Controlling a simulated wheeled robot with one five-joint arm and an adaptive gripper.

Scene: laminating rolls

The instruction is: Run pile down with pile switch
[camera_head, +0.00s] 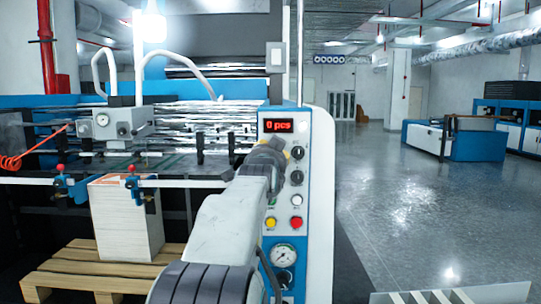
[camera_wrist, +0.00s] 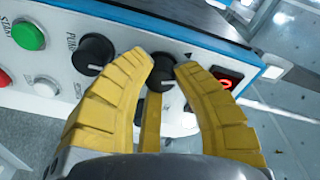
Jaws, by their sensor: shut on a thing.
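Two black knobs sit below the display: an upper knob (camera_head: 297,153) and a lower knob (camera_head: 297,177). In the wrist view my gripper (camera_wrist: 162,63) has its yellow fingers on both sides of the upper knob (camera_wrist: 163,73), shut on it. Its label is hidden, and I cannot read its position. The lower knob (camera_wrist: 93,54), by the word "PUMP", is free. The pile (camera_head: 125,225) is a pale stack on a wooden pallet (camera_head: 75,275), left of my arm.
A green START button (camera_wrist: 28,35), a white button (camera_wrist: 46,87) and a red button (camera_head: 296,223) lie close below the knobs. A gauge (camera_head: 284,254) is lower on the panel. Open floor (camera_head: 430,200) lies right of the machine, with a blue machine (camera_head: 470,142) beyond.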

